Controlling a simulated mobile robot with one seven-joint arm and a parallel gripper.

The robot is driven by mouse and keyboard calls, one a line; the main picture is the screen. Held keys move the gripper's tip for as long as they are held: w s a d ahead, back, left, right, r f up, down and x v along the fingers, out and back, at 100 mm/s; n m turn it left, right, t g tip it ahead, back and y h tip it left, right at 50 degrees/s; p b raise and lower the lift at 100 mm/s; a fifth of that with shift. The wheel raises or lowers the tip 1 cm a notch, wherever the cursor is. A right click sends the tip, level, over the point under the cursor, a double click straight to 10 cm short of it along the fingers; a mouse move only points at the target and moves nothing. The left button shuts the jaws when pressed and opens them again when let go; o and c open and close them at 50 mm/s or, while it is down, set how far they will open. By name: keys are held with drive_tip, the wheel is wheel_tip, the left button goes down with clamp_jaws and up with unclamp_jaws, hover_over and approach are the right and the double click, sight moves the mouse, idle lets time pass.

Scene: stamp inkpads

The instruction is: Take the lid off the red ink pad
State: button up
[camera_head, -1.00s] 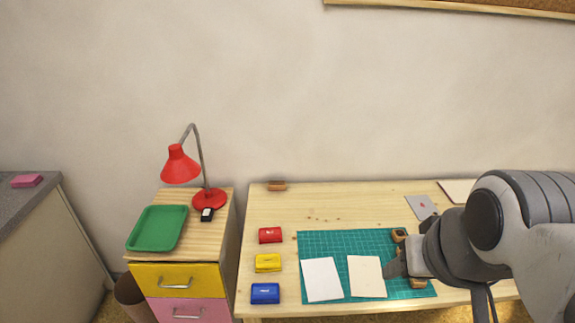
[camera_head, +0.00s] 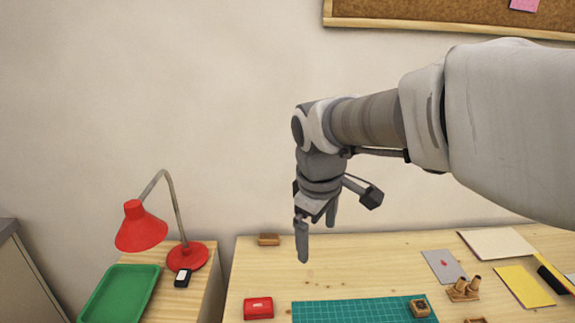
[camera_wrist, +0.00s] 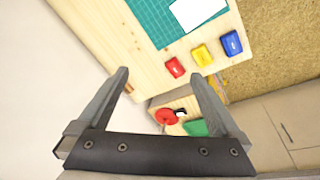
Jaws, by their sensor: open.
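The red ink pad (camera_head: 258,308) sits on the wooden table near its left edge, left of the green cutting mat (camera_head: 350,310). Its lid looks closed. In the wrist view the red ink pad (camera_wrist: 175,67) lies beyond the fingertips, in a row with the yellow (camera_wrist: 202,55) and blue (camera_wrist: 231,43) ink pads. My gripper (camera_head: 317,240) is open and empty, pointing down high above the table, to the right of the red pad in the head view. Its two fingers also show apart in the wrist view (camera_wrist: 160,75).
A red lamp (camera_head: 140,228) and a green tray (camera_head: 118,295) stand on the drawer cabinet at left. A small brown block (camera_head: 269,240) lies at the table's back. Wooden stamps (camera_head: 464,289), a grey card (camera_head: 444,266) and yellow paper (camera_head: 523,286) lie at right.

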drive_tip(key=w+a+f+n+g+b, duration=0.1)
drive_tip(key=w+a+f+n+b, duration=0.1)
drive_tip(key=w+a+f+n, duration=0.45)
drive_tip(key=n+g+b, duration=0.2)
drive_tip(key=b, duration=0.2)
hover_over(257, 305)
drive_tip(key=f, duration=2.1)
drive_tip(key=shift+s+d, duration=0.15)
drive_tip(key=shift+s, duration=0.05)
drive_tip(key=shift+w+a+f+b, duration=0.1)
drive_tip(key=shift+f+b, duration=0.15)
drive_tip(key=shift+f, duration=1.25)
drive_tip(key=shift+a+f+b, duration=0.1)
drive_tip(key=shift+f+b, duration=0.15)
drive_tip(key=shift+f, duration=1.25)
drive_tip(key=shift+c, duration=0.3)
drive_tip(key=shift+r, duration=0.1)
drive_tip(key=c, duration=1.3)
drive_tip(key=shift+c, duration=0.2)
drive_tip(key=shift+r, duration=0.1)
